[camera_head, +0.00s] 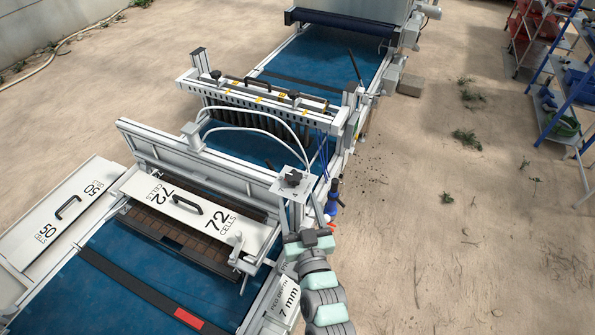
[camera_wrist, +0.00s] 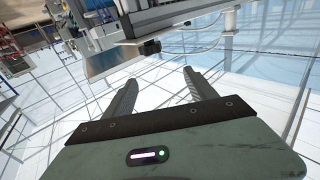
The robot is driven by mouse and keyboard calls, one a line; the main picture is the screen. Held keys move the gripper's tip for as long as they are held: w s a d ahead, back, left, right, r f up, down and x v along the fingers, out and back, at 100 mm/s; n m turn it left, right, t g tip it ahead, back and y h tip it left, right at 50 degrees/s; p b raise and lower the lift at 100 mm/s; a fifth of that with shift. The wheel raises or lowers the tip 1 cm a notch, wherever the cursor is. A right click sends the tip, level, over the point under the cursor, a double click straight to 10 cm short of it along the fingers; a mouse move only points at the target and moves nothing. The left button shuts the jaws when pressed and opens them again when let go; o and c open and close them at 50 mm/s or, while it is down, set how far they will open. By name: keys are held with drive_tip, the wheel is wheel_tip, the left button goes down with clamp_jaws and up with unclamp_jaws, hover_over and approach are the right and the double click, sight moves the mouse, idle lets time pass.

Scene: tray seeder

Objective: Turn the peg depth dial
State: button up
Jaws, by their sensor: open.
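The label "PEG DEPTH" with a "7 mm" readout (camera_head: 288,304) is on a white housing at the lower middle of the head view, partly behind my arm. No dial can be made out for certain there. A dark knob (camera_head: 292,178) sits on a white bracket just above my gripper (camera_head: 309,240); I cannot tell whether it is the dial. My gripper is at the machine's right edge, its fingers hard to see in the head view. In the wrist view my gripper (camera_wrist: 159,76) has its two grey fingers spread apart with nothing between them.
A white "72 CELLS" plate (camera_head: 180,212) with a black handle lies left of my gripper, above a blue belt (camera_head: 150,275). A toothed crossbar (camera_head: 262,108) and posts stand behind. Open sandy ground (camera_head: 460,220) lies right; shelving (camera_head: 580,90) stands at the far right.

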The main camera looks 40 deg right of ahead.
sight(294, 175)
drive_tip(key=shift+g, duration=0.4)
drive_tip(key=x, duration=0.4)
drive_tip(key=f+x, duration=0.1)
drive_tip(key=x, duration=0.2)
drive_tip(key=p+x, duration=0.1)
drive_tip(key=x, duration=0.3)
drive_tip(key=shift+d+f, duration=0.35)
drive_tip(key=shift+d, duration=0.25)
drive_tip(key=shift+c, duration=0.6)
drive_tip(key=shift+f, duration=0.1)
drive_tip(key=c, duration=1.3)
drive_tip(key=shift+f+y+b, duration=0.2)
drive_tip(key=shift+y+b, duration=0.1)
drive_tip(key=shift+b, duration=0.4)
